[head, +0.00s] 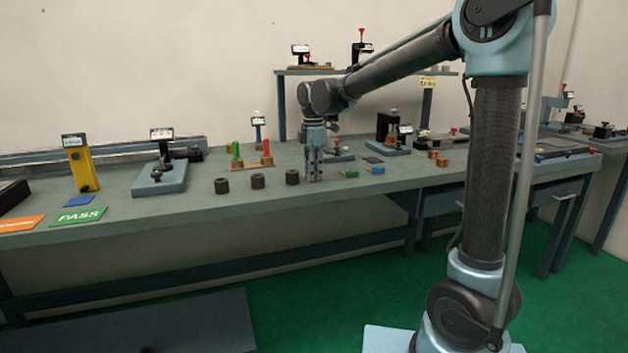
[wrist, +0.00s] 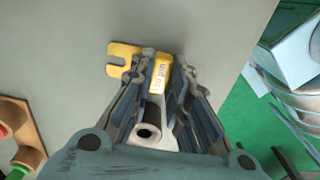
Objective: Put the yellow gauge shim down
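The yellow gauge shim (wrist: 122,60) shows in the wrist view, with a slotted plate at the left and a raised, labelled tab (wrist: 163,74) between my fingertips. My gripper (wrist: 164,68) is closed around this tab, one finger on each side. In the head view my gripper (head: 315,178) points down, low over the front part of the bench (head: 130,228). The shim cannot be made out there. Whether it touches the bench top is unclear.
A wooden stand with red and green pieces (head: 253,163) is behind.

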